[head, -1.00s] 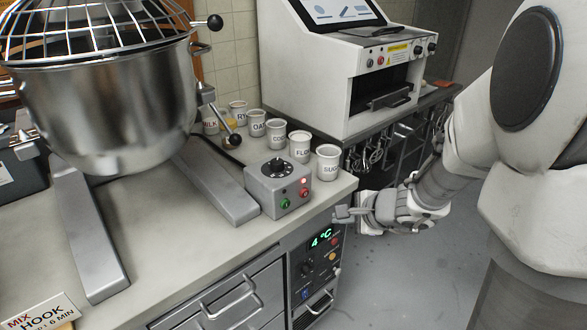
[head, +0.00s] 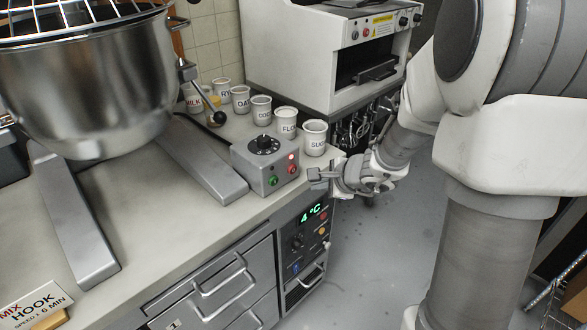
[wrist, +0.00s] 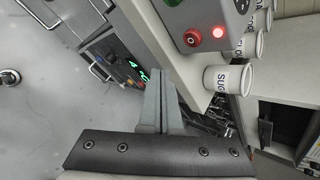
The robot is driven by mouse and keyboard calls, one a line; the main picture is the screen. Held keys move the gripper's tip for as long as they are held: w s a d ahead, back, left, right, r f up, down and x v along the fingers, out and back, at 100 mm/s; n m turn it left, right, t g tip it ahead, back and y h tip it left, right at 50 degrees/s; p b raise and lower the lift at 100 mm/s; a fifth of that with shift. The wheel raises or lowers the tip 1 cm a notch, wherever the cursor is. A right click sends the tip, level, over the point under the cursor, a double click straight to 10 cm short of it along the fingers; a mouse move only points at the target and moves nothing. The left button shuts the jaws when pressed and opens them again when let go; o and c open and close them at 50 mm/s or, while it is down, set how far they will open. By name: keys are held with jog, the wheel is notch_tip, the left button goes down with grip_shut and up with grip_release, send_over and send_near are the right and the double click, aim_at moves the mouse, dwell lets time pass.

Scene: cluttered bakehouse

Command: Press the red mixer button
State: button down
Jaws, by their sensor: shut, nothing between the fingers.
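The grey mixer control box (head: 250,172) stands on the counter beside the mixer's foot. Its red button (head: 291,169) is at the lower right of its front face, under a lit red lamp (head: 291,156); a green button (head: 272,181) is to the left. In the wrist view the red button (wrist: 192,39) is at the top, beside the glowing lamp (wrist: 219,32). My gripper (head: 314,174) is shut and empty, just right of the box near the counter's edge, apart from the button. Its shut fingers (wrist: 156,76) point up in the wrist view, below and left of the button.
A sugar cup (head: 314,142) stands close behind my gripper, with several labelled cups in a row beyond. The large steel mixer bowl (head: 90,90) fills the left. A fridge panel (head: 309,240) with knobs lies below the counter edge. An oven (head: 330,60) is behind.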

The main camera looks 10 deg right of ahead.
jog(key=shift+w+a, duration=0.75)
jog(key=shift+w, duration=0.25)
jog(key=shift+w+a, duration=0.7)
jog(key=shift+w, duration=0.25)
jog(key=shift+w, duration=0.1)
dwell(0.5)
jog(key=shift+w+a, duration=0.2)
jog(key=shift+w, duration=0.05)
jog(key=shift+w+a+b, duration=0.25)
jog(key=shift+w+b, duration=0.05)
jog(key=shift+b, duration=0.05)
dwell(0.8)
dwell(0.3)
jog(key=shift+s+d+b, duration=0.35)
jog(key=shift+s+d, duration=0.1)
jog(key=shift+s, duration=0.25)
jog(key=shift+d, duration=0.1)
jog(key=s+d, duration=0.1)
jog(key=s, duration=0.1)
jog(key=s+d+b, duration=0.1)
jog(key=s, duration=0.1)
jog(key=shift+d, duration=0.4)
